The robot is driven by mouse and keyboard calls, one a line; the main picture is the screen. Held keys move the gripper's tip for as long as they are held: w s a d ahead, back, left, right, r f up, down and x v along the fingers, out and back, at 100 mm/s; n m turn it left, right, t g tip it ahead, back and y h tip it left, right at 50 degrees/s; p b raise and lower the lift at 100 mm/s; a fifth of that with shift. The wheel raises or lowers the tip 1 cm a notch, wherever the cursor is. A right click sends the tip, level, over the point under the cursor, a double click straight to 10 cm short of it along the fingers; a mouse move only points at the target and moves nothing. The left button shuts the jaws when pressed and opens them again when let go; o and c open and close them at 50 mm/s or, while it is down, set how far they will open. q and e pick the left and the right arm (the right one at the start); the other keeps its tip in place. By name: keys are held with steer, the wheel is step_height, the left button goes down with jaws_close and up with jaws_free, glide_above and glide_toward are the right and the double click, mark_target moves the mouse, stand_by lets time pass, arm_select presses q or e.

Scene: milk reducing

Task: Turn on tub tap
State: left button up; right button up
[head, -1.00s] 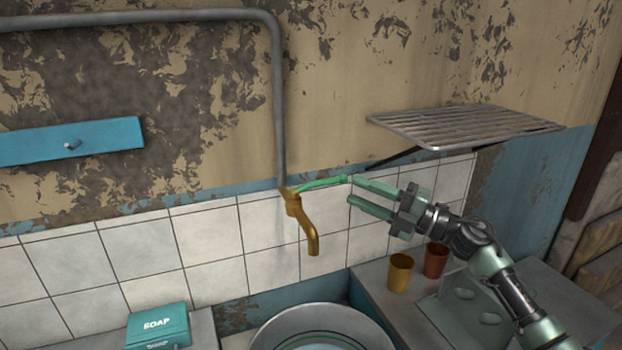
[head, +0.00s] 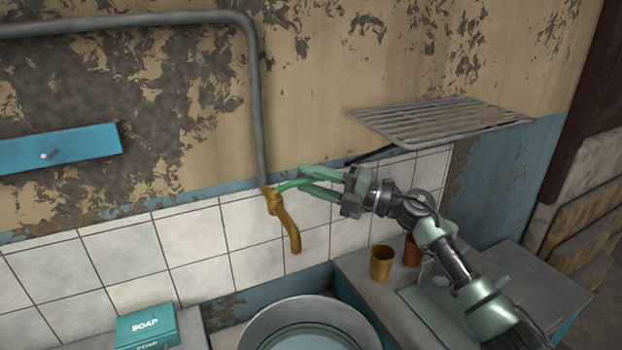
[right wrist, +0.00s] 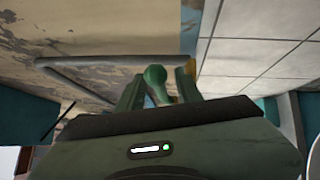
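The brass tap (head: 291,232) hangs from the grey pipe on the tiled wall, its spout pointing down. Its green lever handle (head: 288,185) sticks out to the right. My right gripper (head: 303,180) is open, with its two green fingers on either side of the handle's outer end. In the right wrist view, the rounded end of the handle (right wrist: 156,80) lies between the two fingers, with a gap visible on the right finger's side. The handle's tip is partly hidden by the fingers in the head view. My left gripper is not in view.
A round metal tub (head: 262,322) stands below the tap. A yellow cup (head: 382,264) and a brown cup (head: 412,250) stand on the counter at right. A wire rack (head: 440,120) juts from the wall above my right arm. A teal soap box (head: 147,327) is at lower left.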

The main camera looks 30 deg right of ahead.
jaws_close()
steer(key=shift+f, duration=0.1)
stand_by(1.2)
